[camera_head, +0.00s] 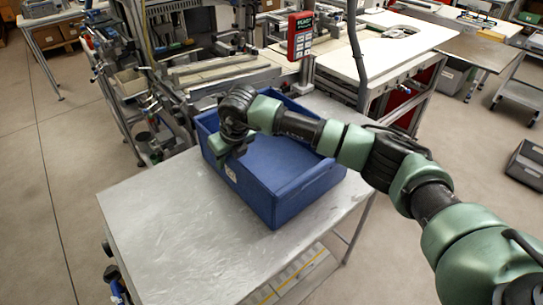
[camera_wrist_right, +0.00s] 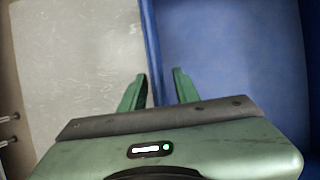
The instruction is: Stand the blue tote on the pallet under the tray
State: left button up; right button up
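The blue tote (camera_head: 277,205) stands upright on a bare metal table, and its inside looks empty where it shows. It also shows in the right wrist view (camera_wrist_right: 230,50). My right gripper (camera_head: 222,160) is at the tote's left wall. In the right wrist view, the fingers of my right gripper (camera_wrist_right: 160,84) are apart, one on each side of the wall's rim, with a gap visible on the inner side. My left gripper is out of view. I cannot make out a pallet or a tray for certain.
The metal table (camera_head: 180,235) is clear to the left and front of the tote. A machine frame (camera_head: 215,72) stands close behind it, with a red handheld panel (camera_head: 300,36). A pale surface with yellow lines (camera_head: 290,275) shows low below the table's front edge.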

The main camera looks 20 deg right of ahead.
grip_shut()
dwell(1.4)
jog(key=shift+w+r, duration=0.15)
